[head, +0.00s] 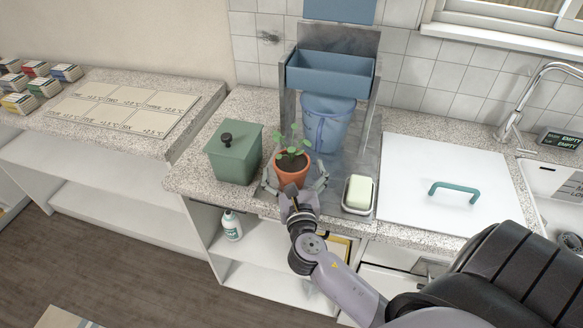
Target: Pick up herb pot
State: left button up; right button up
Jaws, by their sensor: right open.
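The herb pot (291,170) is a small terracotta pot with a green leafy plant, upright on the speckled counter. My right gripper (294,180) reaches in from the front right, with its open fingers on the left and right sides of the pot. I cannot tell whether the fingers touch it. The gripper's palm hides part of the pot's lower front. My left gripper is not in view.
A green lidded box (233,155) stands close on the left. A soap dish (358,195) with a pale bar is to the right. A blue bucket (326,122) and blue bin (330,75) are behind. A white lid (448,190) with a teal handle lies farther right.

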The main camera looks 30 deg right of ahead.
jog(key=x, duration=0.2)
jog(key=shift+w+d, duration=0.15)
jog(key=shift+w, duration=0.15)
jog(key=shift+s, duration=0.1)
jog(key=shift+c, duration=0.6)
jog(key=c, duration=1.5)
jog(key=shift+c, duration=0.5)
jog(key=shift+r, duration=0.1)
